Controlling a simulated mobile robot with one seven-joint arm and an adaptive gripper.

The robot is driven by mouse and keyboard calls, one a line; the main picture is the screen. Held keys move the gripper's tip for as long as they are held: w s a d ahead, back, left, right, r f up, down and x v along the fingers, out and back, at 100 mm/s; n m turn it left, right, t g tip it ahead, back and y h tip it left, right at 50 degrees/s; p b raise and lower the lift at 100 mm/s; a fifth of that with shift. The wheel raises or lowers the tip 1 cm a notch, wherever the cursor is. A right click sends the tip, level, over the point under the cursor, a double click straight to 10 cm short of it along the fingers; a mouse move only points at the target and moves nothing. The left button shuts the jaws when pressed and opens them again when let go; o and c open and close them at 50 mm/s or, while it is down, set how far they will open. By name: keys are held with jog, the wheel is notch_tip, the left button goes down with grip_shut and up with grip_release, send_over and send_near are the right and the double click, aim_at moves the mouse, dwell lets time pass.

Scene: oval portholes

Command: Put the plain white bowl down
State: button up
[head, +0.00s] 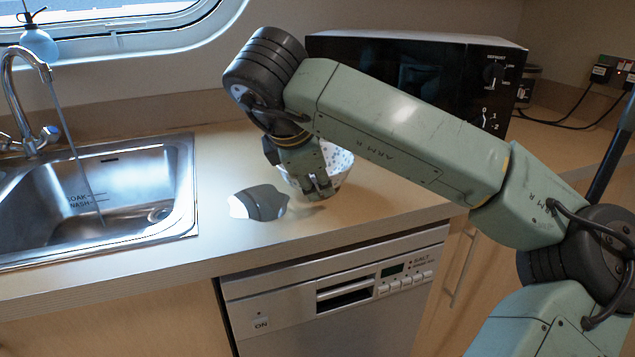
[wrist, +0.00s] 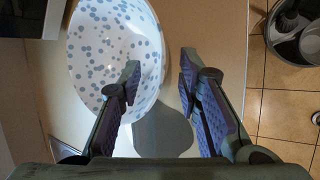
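The only bowl I see is white with blue-grey spots, not plain. In the head view the bowl (head: 338,161) is at the counter, partly hidden behind my gripper (head: 318,188). In the wrist view the bowl (wrist: 104,42) fills the upper left and looks tilted. My gripper (wrist: 160,82) is open there, its fingers apart. The left finger overlaps the bowl's inside and the right finger is outside, with the rim between them. I see no finger pressing on the rim. I cannot tell whether the bowl's base rests on the counter.
A black microwave (head: 420,75) stands at the back right. A steel sink (head: 100,195) is set in the counter at left. The counter's front edge is close, above a dishwasher (head: 340,295).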

jog(key=b+v, duration=0.1)
jog(key=v, duration=0.8)
jog(key=shift+s+r, duration=0.2)
jog(key=shift+r, duration=0.1)
jog(key=shift+a, duration=0.1)
